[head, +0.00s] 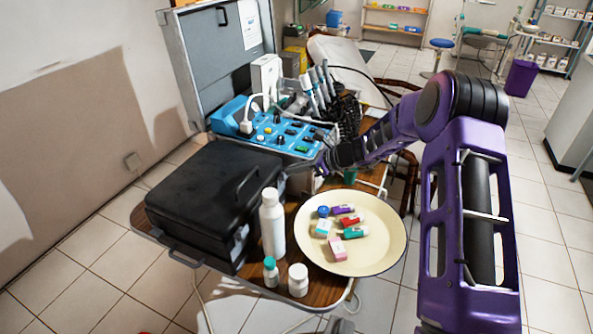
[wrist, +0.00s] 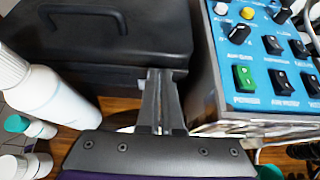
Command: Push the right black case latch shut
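In the wrist view the case (wrist: 115,45) fills the upper left. A pale latch (head: 240,236) shows near the case's front left corner in the head view. In the head view my gripper (head: 322,168) is right of the case, partly hidden.
A blue control unit (head: 268,135) stands close on the right of my fingers. A tall white bottle (head: 272,225) and two small bottles stand before the case. A cream tray (head: 375,255) with several small boxes and vials is at the front right. An open grey lid rises behind.

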